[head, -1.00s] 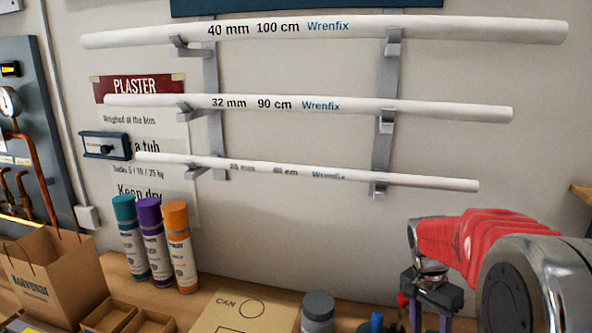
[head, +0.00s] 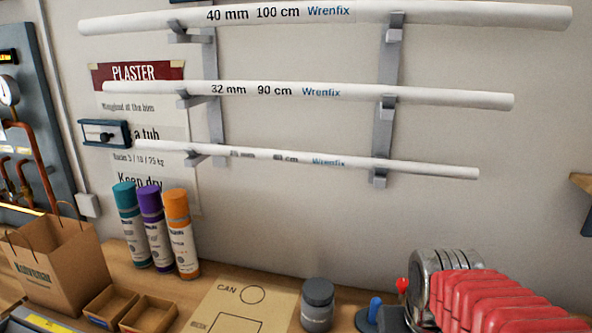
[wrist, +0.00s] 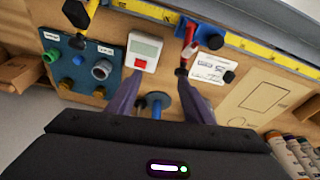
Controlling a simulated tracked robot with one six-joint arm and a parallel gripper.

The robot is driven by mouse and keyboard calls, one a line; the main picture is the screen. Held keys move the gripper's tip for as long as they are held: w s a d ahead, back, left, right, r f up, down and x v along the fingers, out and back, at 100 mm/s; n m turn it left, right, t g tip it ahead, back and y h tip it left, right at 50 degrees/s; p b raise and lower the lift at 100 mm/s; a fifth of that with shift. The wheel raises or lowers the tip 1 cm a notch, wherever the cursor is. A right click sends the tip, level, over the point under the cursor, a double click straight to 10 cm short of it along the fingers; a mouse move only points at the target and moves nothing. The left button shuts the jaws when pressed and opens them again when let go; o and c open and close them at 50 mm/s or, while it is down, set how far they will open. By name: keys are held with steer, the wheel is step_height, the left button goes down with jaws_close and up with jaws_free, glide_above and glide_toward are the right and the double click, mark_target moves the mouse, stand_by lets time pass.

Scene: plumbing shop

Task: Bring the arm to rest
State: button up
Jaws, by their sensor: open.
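My gripper (wrist: 160,92) shows in the wrist view as two purple-grey fingers spread apart, with nothing held between them. It hangs over the wooden bench, facing down. A blue upright piece with a round base (wrist: 155,104) shows in the gap between the fingers, apparently below them. In the head view my red-sleeved arm (head: 485,300) is at the lower right corner, with a silver joint behind it. The fingers cannot be made out in the head view.
The bench holds a card marked CAN (head: 235,305), a grey-lidded jar (head: 318,305), several spray cans (head: 178,235), small boxes (head: 150,312) and a paper bag (head: 55,265). White pipes (head: 300,90) hang on the wall. A white device (wrist: 144,52) lies near the fingers.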

steer(key=s+a+r+n+t, duration=0.1)
steer(key=s+a+r+t, duration=0.1)
steer(key=s+a+r, duration=0.2)
steer(key=shift+s+r+t+y, duration=0.15)
steer(key=shift+s+t+y, duration=0.2)
steer(key=shift+s, duration=0.55)
steer(key=shift+c, duration=0.5)
